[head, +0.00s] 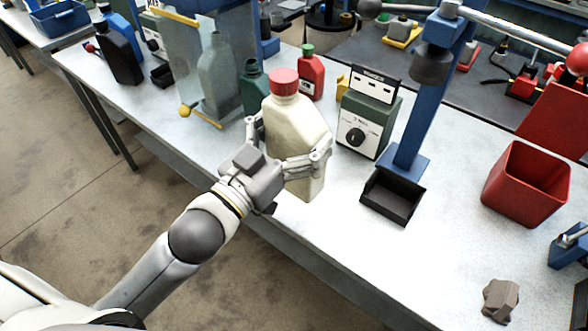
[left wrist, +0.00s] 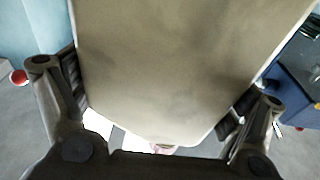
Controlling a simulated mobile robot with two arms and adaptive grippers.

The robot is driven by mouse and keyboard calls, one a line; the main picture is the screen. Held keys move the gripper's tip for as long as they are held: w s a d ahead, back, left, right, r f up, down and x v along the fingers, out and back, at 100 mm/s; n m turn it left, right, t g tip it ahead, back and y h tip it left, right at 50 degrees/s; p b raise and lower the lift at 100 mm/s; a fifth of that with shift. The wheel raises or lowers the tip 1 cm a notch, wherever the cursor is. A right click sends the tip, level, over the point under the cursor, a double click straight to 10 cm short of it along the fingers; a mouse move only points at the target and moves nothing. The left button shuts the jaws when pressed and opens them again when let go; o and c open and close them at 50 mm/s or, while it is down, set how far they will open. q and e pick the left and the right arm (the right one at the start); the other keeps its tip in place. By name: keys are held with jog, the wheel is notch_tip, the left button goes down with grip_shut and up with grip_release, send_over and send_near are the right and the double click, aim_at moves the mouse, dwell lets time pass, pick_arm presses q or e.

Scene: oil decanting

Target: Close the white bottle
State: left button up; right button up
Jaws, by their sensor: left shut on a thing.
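The white bottle (head: 297,123) is cream-coloured, with a red cap (head: 284,82) on its neck. My left gripper (head: 285,160) is shut on the body of the bottle, with a finger on each side. The bottle is near the table's front edge, close to upright with a slight tilt; I cannot tell whether its base touches the table. In the left wrist view the bottle's body (left wrist: 185,70) fills the space between the fingers, and its cap is out of sight. I cannot tell how tightly the cap sits. My right gripper is not in view.
A dark green bottle (head: 252,88) and a red bottle (head: 312,74) stand behind. A green box with a dial (head: 366,122), a blue stand (head: 412,130) with a black tray (head: 391,196), and a red bin (head: 527,184) are to the right. The table front right is mostly clear.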

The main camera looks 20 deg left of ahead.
pick_arm(q)
jog(key=shift+s+a+r, duration=0.1)
jog(key=shift+a+r, duration=0.15)
jog(key=shift+w+f, duration=0.15)
jog(key=shift+w, duration=0.1)
jog(key=w+a+f, duration=0.3)
jog(key=w+f, duration=0.6)
jog(key=w, duration=0.3)
jog(key=shift+w+a+p, duration=0.2)
jog(key=shift+a+p, duration=0.15)
